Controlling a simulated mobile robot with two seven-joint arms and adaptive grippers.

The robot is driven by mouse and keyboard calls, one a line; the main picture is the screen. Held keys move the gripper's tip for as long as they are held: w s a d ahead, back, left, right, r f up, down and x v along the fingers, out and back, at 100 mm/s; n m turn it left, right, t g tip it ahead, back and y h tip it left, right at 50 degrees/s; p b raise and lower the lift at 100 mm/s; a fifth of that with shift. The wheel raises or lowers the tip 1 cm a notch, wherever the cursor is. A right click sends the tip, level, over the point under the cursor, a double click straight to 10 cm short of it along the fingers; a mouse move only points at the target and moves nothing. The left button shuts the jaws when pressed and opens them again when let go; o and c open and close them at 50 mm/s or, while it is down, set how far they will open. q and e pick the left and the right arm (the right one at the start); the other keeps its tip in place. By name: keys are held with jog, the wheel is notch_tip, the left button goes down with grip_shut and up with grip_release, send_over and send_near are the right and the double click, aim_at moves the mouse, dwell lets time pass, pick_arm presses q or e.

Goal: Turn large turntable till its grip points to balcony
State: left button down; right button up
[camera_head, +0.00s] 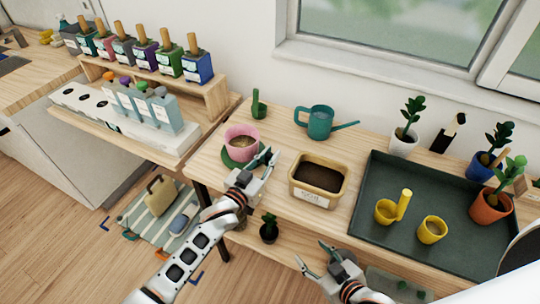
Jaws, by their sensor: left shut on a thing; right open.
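The turntable seen here is a flat green disc (229,160) at the left end of the wooden bench. A pink pot (242,137) with brown soil stands upright on it. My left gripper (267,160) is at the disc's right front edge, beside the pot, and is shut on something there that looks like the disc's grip. The fingers mostly hide the grip, so its exact direction is unclear. My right gripper (318,260) is open and empty at the bench's front edge. A window (400,28) is behind the bench; I cannot tell which opening is the balcony.
A tan soil box (318,198) stands just right of my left gripper. A teal watering can (320,122) and a small green upright object (258,104) are behind. A dark tray (377,165) with pots fills the right side. A rack with bottles (198,67) stands left.

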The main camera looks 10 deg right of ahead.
pick_arm(q)
jog(key=c, duration=2)
grip_release()
jog(key=shift+o, duration=0.2)
jog(key=v, duration=1.2)
jog(key=shift+a, duration=0.1)
